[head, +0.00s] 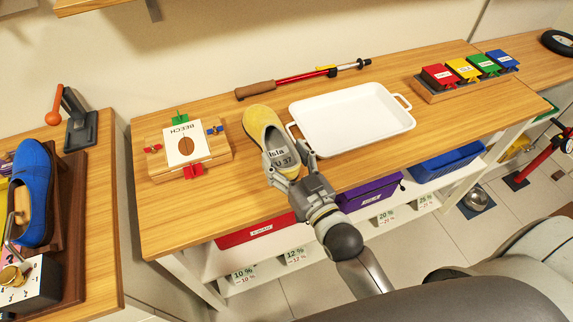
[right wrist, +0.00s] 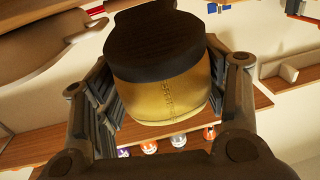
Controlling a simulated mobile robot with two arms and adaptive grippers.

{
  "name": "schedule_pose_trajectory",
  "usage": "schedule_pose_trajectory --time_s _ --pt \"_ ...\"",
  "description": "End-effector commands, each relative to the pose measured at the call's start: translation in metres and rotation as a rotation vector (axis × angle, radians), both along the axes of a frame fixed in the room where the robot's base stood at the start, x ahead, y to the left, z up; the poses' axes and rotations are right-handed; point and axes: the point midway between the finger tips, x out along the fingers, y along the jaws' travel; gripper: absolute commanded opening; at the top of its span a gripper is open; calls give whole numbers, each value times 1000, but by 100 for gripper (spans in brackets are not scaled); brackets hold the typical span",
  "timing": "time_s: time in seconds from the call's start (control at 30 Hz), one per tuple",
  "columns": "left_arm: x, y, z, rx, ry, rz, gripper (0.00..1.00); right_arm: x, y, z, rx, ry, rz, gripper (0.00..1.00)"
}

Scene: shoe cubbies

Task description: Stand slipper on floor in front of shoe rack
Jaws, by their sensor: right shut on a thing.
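A yellow slipper (head: 260,120) with a grey insole marked "Isla EU 37" shows in the head view, its toe pointing away from me over the wooden workbench. My right gripper (head: 286,163) is shut on the slipper at its heel end. In the right wrist view the slipper's yellow heel (right wrist: 160,95) is between the two fingers, with its dark sole at the top. I cannot tell whether the slipper touches the bench. My left gripper is not in view. No shoe rack can be clearly made out in the head view.
The workbench (head: 225,220) holds a white tray (head: 350,118), a wooden clamp block (head: 185,150), a red-and-brown tool (head: 300,77) and coloured boxes (head: 470,72). Bins and labelled shelves are below. A blue shoe (head: 33,190) is on the left table. Tiled floor (head: 400,250) shows at lower right.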

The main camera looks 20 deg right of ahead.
Motion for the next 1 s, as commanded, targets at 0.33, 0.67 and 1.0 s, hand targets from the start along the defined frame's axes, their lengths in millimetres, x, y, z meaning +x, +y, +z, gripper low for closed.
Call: schedule_pose_trajectory --time_s 0.33,0.67,1.0 --pt "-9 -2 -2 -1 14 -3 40 -1 -1 -23 -1 1 0 40" --pt "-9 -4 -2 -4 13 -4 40 -2 -1 -25 -1 3 0 86" --pt "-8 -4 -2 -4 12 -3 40 -2 -1 -24 -1 3 0 87"
